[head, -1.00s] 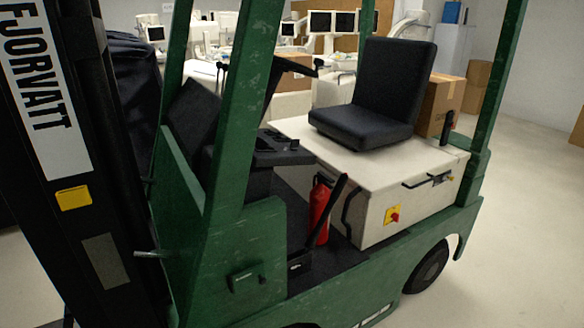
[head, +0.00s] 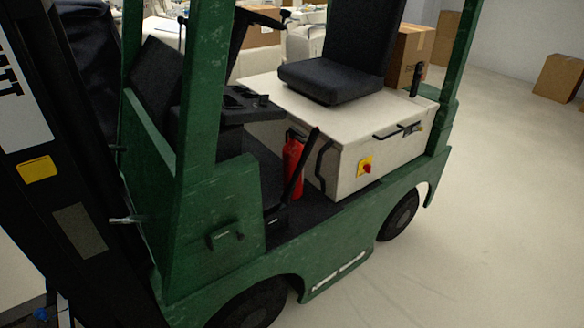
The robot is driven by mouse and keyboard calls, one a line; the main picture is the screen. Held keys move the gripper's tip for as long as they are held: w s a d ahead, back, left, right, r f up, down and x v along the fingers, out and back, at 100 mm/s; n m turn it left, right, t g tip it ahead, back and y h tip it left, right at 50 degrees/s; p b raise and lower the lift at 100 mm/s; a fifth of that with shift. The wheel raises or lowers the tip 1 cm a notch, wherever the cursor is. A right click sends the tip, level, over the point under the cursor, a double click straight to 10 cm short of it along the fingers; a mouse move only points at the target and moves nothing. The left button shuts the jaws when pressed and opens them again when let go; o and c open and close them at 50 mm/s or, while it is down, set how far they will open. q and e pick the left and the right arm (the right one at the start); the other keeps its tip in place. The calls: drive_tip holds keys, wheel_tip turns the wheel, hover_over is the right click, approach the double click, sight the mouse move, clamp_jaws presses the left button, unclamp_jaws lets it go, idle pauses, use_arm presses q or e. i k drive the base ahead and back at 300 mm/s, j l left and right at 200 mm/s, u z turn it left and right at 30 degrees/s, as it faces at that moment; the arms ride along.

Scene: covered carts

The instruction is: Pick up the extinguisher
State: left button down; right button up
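The red extinguisher (head: 293,163) stands upright on the dark floor of a green forklift, in front of the white seat box. A black lever (head: 303,168) crosses in front of part of it. Its lower end sits beside the lever's base. Neither of my grippers can be made out in the head view.
The green forklift (head: 215,200) fills the left and middle, with posts, a black seat (head: 335,65) and a white box (head: 340,150) around the extinguisher. Its black mast (head: 75,200) stands at left. Cardboard boxes (head: 558,78) lie at the back right. The floor at right is clear.

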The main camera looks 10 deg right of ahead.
sight(293, 150)
drive_tip(key=i+l, duration=0.15)
drive_tip(key=l, duration=0.3)
drive_tip(key=i+l+u, duration=0.1)
drive_tip(key=l, duration=0.35)
drive_tip(key=i+l+u, duration=0.1)
drive_tip(key=l, duration=0.35)
drive_tip(key=i+l, duration=0.2)
drive_tip(key=l, duration=0.25)
drive_tip(key=i+l+u, duration=0.1)
drive_tip(key=l, duration=0.35)
